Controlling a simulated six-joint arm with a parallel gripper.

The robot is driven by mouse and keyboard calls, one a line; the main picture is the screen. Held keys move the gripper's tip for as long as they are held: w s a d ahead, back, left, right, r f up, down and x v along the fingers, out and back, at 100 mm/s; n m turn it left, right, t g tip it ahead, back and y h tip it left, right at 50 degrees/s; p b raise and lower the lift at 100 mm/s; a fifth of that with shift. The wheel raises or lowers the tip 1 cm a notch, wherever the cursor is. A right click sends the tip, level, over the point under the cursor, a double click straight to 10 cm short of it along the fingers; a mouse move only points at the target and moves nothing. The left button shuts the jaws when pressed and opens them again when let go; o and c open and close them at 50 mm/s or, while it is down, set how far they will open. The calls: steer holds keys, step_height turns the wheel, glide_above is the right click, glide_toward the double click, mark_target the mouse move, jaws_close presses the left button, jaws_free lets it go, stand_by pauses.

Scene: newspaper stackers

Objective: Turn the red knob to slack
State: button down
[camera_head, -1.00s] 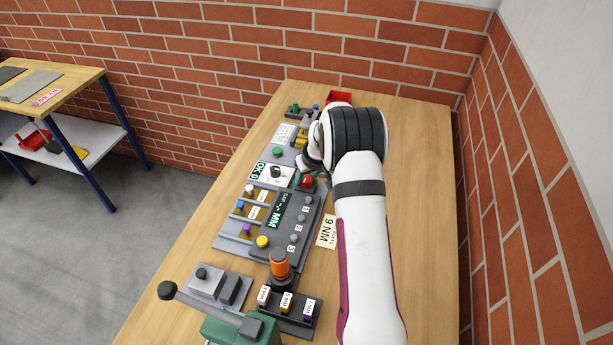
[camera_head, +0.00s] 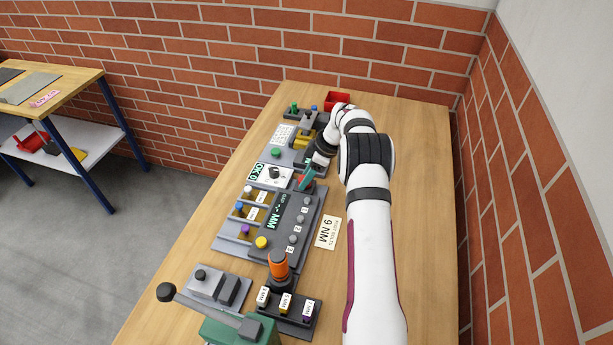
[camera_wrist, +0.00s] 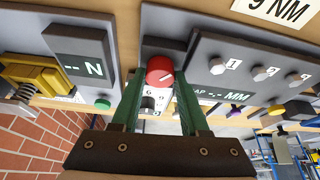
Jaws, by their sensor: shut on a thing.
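The red knob (camera_wrist: 160,68) is round with a white pointer line. It sits on a grey panel between the N display and the MM display unit. My gripper (camera_wrist: 159,84) has its green fingers on either side of the knob and is shut on it. In the head view my gripper (camera_head: 304,182) reaches down to the knob from the far right, and its fingers largely hide the knob. The scale marks beside the knob are too small to read here, so I cannot tell which mark the pointer faces.
The MM display unit (camera_head: 272,222) with numbered buttons lies close on the near side. A 9 NM card (camera_head: 328,232) lies to its right. An orange-topped tool (camera_head: 279,264) stands nearer. A red bin (camera_head: 337,98) is at the back. The bench's right side is mostly clear.

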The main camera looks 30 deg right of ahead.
mark_target(300, 179)
steer(key=shift+d+n+g+y, duration=0.1)
steer(key=shift+n+g+y, duration=0.45)
steer(key=shift+n, duration=1.65)
steer(key=shift+g+h, duration=0.25)
steer(key=shift+g, duration=0.1)
steer(key=shift+c, duration=2.1)
jaws_free()
steer(key=shift+w, duration=0.1)
step_height(300, 179, up, 3)
steer(key=shift+r, duration=0.1)
steer(key=shift+s+d+r, duration=0.25)
steer(key=shift+s+r, duration=0.05)
steer(key=shift+r, duration=0.2)
steer(key=shift+s+d+r, duration=0.25)
steer(key=shift+s+r, duration=0.05)
steer(key=shift+r, duration=0.15)
steer(key=s+d+r, duration=0.6)
steer(key=s, duration=0.2)
